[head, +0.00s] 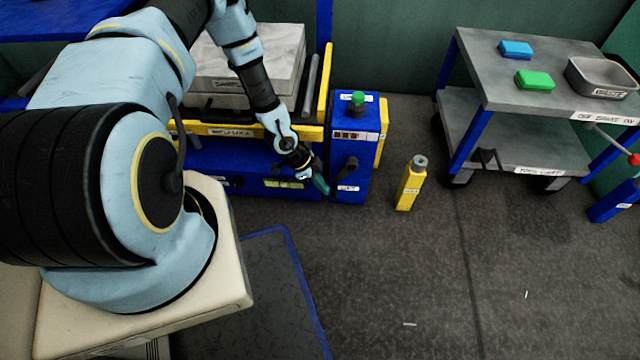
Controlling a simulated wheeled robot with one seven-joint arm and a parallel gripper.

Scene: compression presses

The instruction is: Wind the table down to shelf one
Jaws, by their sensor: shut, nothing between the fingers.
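The table (232,131) has a yellow edge with a label and bears a pale block (250,60). Its left part is hidden behind my arm. A blue control box (349,150) stands at its right end. A dark crank (346,172) is on the box's front, above a small white label. My gripper (319,186) is shut and empty, just left of the crank. I cannot tell whether it touches the crank or the box. No marking for shelf one is readable.
A green knob (357,99) tops the box. A yellow post (410,184) stands on the floor to its right. A grey cart (470,65) at the right bears a blue block (515,49), a green block (534,80) and a metal tray (601,78). The front floor is mostly clear.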

